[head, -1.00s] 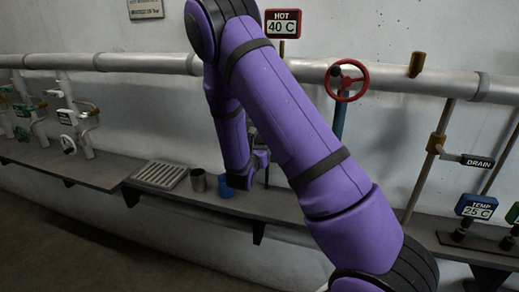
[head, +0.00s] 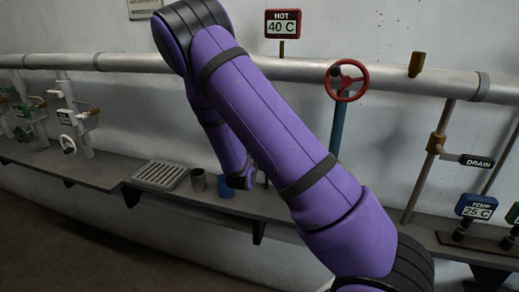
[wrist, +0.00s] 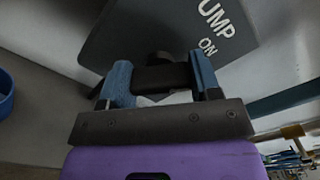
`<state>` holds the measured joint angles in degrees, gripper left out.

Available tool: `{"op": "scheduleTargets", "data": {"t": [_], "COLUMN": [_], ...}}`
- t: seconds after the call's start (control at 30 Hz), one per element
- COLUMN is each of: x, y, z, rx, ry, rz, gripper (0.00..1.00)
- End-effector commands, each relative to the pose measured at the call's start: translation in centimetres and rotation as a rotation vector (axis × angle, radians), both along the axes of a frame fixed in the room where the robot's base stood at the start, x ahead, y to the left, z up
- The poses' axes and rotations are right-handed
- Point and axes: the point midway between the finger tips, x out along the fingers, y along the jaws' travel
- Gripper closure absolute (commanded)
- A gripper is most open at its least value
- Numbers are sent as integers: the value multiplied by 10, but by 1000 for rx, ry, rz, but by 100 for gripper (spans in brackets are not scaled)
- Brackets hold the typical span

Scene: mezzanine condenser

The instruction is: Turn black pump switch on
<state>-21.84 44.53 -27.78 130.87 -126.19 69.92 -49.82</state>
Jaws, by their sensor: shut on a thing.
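A dark grey sign plate (wrist: 150,28) with white letters reading "UMP" and "ON" fills the top of the wrist view. The black pump switch (wrist: 160,79) shows as a dark piece between the two blue fingers of my gripper (wrist: 159,66). My gripper is shut on it, close in front of the plate. The lower part of the switch is hidden behind my gripper's body. In the head view my gripper (head: 240,182) is small, low over the shelf, and my arm hides the switch and its plate.
A red valve wheel (head: 347,80) is to the right.

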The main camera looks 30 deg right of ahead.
Motion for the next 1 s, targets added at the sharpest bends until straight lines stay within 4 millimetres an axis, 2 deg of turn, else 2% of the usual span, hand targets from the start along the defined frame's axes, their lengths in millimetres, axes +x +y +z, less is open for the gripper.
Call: {"op": "scheduleTargets", "data": {"t": [0.3,0.77,0.8,0.9,1.0], "x": [0,0,0,0,0], "y": [1,1,1,1,0], "z": [-1,-1,-1,-1,0], "rx": [-59,-66,-66,-66,-66], "ry": [76,87,87,86,86], "rz": [1,2,1,1,1], "gripper": [66,66,38,17,17]}}
